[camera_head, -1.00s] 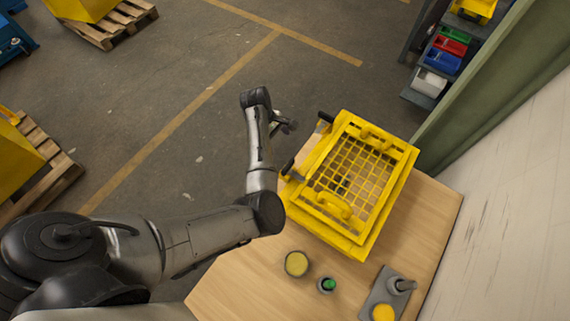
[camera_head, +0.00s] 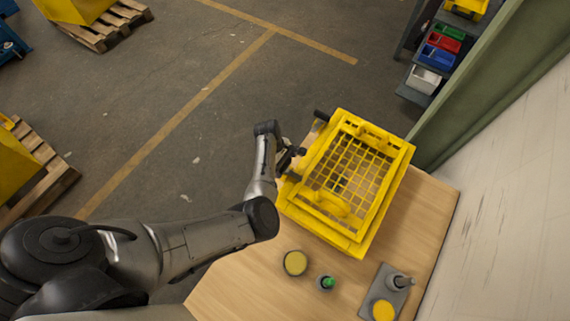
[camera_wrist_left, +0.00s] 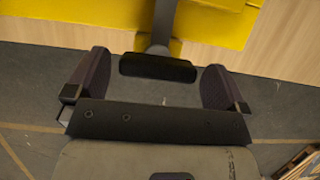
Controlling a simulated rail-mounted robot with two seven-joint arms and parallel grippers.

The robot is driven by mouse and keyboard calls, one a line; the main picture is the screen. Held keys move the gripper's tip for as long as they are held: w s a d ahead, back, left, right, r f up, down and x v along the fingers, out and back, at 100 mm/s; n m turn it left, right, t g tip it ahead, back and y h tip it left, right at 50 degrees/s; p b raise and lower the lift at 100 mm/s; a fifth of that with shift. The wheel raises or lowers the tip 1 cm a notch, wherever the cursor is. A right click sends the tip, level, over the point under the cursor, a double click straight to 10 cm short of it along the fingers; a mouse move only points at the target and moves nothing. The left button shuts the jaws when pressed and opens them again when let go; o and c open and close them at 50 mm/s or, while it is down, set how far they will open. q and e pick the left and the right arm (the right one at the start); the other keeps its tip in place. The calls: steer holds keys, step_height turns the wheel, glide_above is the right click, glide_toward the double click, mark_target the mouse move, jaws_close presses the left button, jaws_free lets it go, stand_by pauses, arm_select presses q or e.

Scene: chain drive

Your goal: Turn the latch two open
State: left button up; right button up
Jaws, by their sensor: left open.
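A yellow guard (camera_head: 345,185) with a mesh window and yellow handles sits on the wooden table. Two black-handled latches are on its left side. The far latch (camera_head: 322,115) is clear of my arm. The near latch is mostly hidden by my left gripper (camera_head: 292,157) in the head view. In the left wrist view, a latch's black grip (camera_wrist_left: 158,67) on a grey metal lever (camera_wrist_left: 162,20) lies between the two spread fingers of my left gripper (camera_wrist_left: 156,82), with gaps on both sides. My right gripper is not in view.
On the wooden table (camera_head: 240,283) stand a round yellow-topped pot (camera_head: 295,263), a green button (camera_head: 328,282) and a grey plate (camera_head: 372,303) with a post and a yellow disc. A wall bounds the right side. The floor left of the table is open.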

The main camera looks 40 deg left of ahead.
arm_select(q)
steer(key=shift+d+f, duration=0.2)
steer(key=shift+f, duration=0.35)
steer(key=c, duration=0.8)
